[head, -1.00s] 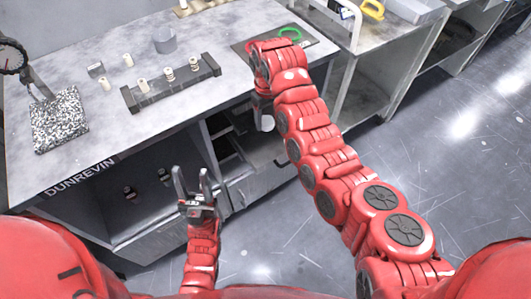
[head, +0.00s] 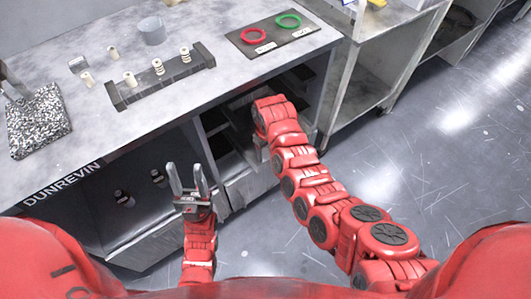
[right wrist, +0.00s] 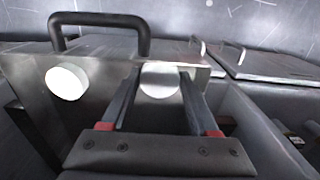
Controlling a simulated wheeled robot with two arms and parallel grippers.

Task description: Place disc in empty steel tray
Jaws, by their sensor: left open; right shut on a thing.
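My right gripper (right wrist: 158,78) is shut on a pale round disc (right wrist: 160,82), held upright between its fingertips in the right wrist view. A second pale round piece (right wrist: 66,82) shows to its left, against a grey steel wall. Steel tray-like compartments (right wrist: 240,112) with low walls lie around and beyond the fingers; I cannot tell which is empty. In the head view my right arm reaches down to the open cabinet under the bench (head: 240,82), and its wrist hides the fingers and disc. My left gripper (head: 187,172) is open and empty before the cabinet.
A black handle (right wrist: 100,20) rises near the disc.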

